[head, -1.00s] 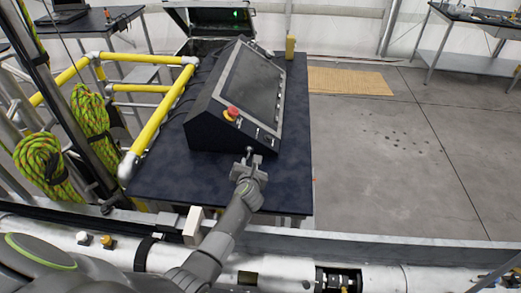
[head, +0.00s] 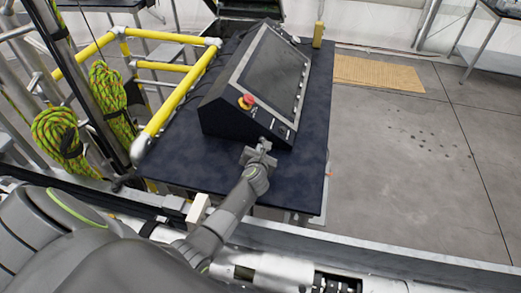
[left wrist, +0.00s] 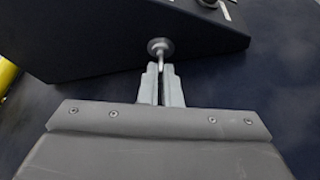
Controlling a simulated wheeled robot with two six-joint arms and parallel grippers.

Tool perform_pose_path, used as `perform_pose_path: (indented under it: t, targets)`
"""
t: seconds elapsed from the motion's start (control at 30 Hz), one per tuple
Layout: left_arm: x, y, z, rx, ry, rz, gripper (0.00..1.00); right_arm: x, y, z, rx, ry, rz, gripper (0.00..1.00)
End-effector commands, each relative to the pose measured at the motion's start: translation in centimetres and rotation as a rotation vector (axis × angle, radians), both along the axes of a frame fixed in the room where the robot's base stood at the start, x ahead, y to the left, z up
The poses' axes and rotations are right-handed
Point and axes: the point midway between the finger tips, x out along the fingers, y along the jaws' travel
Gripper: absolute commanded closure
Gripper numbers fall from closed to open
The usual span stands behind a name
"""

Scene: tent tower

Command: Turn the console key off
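The black console (head: 222,114) stands on the dark table, its sloped screen facing up and right. My left gripper (head: 262,147) is at the console's near side, low by the tabletop. In the left wrist view, a round grey metal head with a short stem, apparently the key (left wrist: 160,47), shows against the dark console side (left wrist: 100,40). The stem runs between the two nearly closed fingertips (left wrist: 161,75), which appear shut on it. The key's marked positions cannot be read. My right gripper is out of view.
The dark table (head: 310,165) has bare room right of the console. Yellow railing (head: 180,95) runs along its left, with coiled green rope (head: 108,95) beyond. A small yellow object (head: 318,34) stands at the table's far edge. Concrete floor lies open to the right.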

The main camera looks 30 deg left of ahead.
Motion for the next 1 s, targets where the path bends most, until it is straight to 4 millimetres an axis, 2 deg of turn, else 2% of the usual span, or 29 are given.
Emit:
perform_pose_path:
  t: [0.27, 0.7, 1.0]
  targets:
    - [0.05, 0.06, 0.07, -0.025, -0.008, -0.001, 1.0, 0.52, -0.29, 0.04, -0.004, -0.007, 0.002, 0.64]
    - [-0.03, 0.43, 0.17, -0.34, -0.09, -0.001, 1.0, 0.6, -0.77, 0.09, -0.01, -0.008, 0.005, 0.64]
    - [-0.01, 0.41, 0.21, -0.384, -0.102, -0.002, 1.0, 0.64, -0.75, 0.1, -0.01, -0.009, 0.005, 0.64]
